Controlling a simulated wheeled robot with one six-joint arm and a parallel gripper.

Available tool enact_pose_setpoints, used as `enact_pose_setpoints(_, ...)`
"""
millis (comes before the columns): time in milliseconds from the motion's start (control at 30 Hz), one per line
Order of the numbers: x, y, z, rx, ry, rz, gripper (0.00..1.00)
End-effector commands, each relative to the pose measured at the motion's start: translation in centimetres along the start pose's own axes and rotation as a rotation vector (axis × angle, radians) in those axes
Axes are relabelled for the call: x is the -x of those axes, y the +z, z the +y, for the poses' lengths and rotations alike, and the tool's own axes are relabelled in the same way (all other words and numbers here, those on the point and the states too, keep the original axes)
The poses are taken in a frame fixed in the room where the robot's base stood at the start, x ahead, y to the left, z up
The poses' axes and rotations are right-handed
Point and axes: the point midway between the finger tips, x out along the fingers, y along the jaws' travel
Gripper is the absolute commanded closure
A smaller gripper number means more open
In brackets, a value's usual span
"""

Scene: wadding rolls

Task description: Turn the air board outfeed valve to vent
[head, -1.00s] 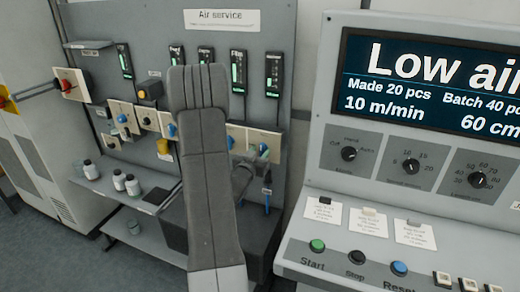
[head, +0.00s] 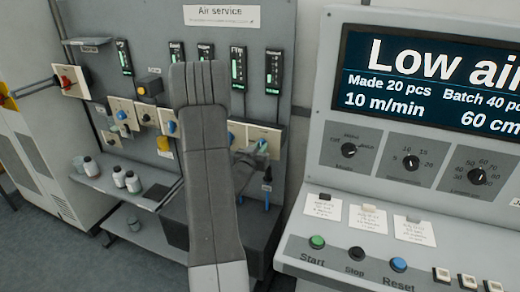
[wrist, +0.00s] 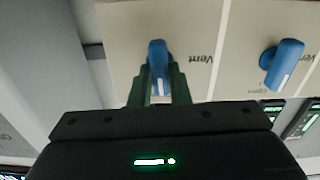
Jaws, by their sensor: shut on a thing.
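The air board (head: 225,100) stands at the left in the head view, with a row of valves on cream plates. My gripper (wrist: 158,75) is at the rightmost plate (head: 270,133), its green fingers on either side of a blue valve handle (wrist: 157,55), shut on it. The handle lies along the fingers in the wrist view, with an upside-down "Vent" label beside it to the right. Another blue handle (wrist: 283,62) is tilted on the neighbouring plate. In the head view the gripper (head: 262,150) is small and its grip is hard to make out. The outfeed label is not readable.
My arm hides part of the board's middle. A control console (head: 400,200) with a "Low air" screen (head: 435,80) stands at the right. Small bottles (head: 125,180) stand on a shelf below the board. A red-handled switch (head: 66,82) is at the far left.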

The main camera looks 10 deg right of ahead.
Motion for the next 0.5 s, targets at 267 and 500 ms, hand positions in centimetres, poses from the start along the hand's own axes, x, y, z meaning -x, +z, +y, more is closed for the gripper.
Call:
enact_pose_setpoints(267, 0.00, 0.16, -0.15, 0.177, -0.001, 0.001, 1.00)
enact_pose_setpoints(500, 0.01, 0.15, -0.25, 0.403, 0.000, 0.001, 1.00)
